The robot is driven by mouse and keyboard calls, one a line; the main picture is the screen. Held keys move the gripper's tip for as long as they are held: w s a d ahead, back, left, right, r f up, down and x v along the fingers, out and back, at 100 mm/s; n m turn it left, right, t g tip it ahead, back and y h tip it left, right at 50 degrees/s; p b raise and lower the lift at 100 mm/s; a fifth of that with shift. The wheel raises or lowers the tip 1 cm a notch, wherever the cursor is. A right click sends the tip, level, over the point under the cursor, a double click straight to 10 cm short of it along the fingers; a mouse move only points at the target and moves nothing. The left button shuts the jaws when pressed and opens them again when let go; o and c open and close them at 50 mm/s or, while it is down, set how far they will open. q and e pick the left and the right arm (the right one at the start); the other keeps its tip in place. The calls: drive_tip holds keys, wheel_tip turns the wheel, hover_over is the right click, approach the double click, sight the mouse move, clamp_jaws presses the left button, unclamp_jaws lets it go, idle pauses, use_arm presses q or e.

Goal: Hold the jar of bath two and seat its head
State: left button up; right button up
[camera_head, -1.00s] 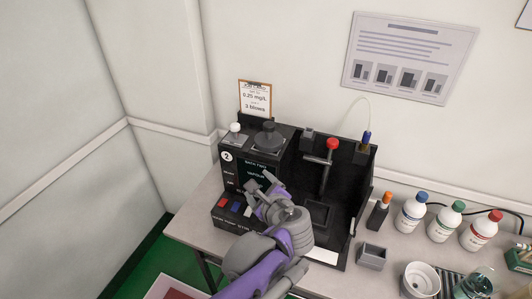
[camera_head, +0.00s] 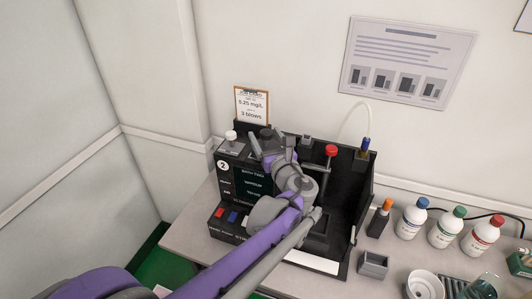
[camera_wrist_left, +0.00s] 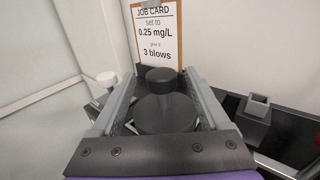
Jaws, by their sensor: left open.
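The black tester station, marked 2 with the words bath two (camera_head: 240,178), stands on the table by the wall. The jar's dark round head with its knob (camera_wrist_left: 160,90) sits on top of the station. My left gripper (camera_head: 262,142) is at that head; in the left wrist view its open fingers (camera_wrist_left: 162,95) lie on either side of the head, with small gaps. In the head view my gripper mostly covers the head. Whether the head is fully seated, and the jar below it, cannot be seen. My right gripper is not in view.
A job card (camera_head: 252,104) stands behind the station, reading 0.25 mg/L and 3 blows. A white knob (camera_head: 231,135) is left of the head. A red-topped post (camera_head: 331,151) is to the right. Bottles (camera_head: 410,220) and a grey box (camera_head: 374,264) stand farther right.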

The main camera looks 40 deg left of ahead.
use_arm(q)
drive_tip(key=x, duration=0.4)
drive_tip(key=shift+w+d+f, duration=0.1)
drive_tip(key=shift+f, duration=0.05)
clamp_jaws()
idle(1.2)
